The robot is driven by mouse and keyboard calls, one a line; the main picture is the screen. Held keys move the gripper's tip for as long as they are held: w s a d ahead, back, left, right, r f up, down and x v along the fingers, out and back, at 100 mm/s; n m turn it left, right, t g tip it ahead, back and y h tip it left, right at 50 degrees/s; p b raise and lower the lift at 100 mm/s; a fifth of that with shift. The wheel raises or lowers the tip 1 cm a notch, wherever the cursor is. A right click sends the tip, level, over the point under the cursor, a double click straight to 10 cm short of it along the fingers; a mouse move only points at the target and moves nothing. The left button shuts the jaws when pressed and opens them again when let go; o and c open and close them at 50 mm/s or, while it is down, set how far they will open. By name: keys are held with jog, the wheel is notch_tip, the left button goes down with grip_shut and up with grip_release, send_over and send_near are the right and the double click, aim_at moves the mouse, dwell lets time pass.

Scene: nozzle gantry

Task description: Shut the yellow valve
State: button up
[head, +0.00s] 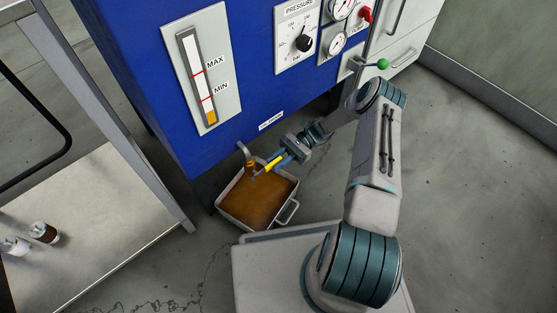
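The yellow valve handle (272,165) shows low at the front of the blue cabinet, under a small label that seems to read oil drain. It lies slanted beside a brassy valve body (249,166) at the end of a short grey pipe (243,149). A metal tray (286,210) holding brown liquid stands on the floor below the valve.
The blue cabinet (150,60) carries a level gauge (203,80), a pressure dial (303,43) and a green-knobbed lever (382,64). A metal table (110,215) with small containers stands at left. Floor right of my arm is clear.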

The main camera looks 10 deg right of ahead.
jog(key=shift+d, duration=0.1)
jog(key=v, duration=1.3)
jog(key=shift+w+d, duration=0.2)
jog(key=shift+d, duration=0.1)
jog(key=shift+f, duration=0.1)
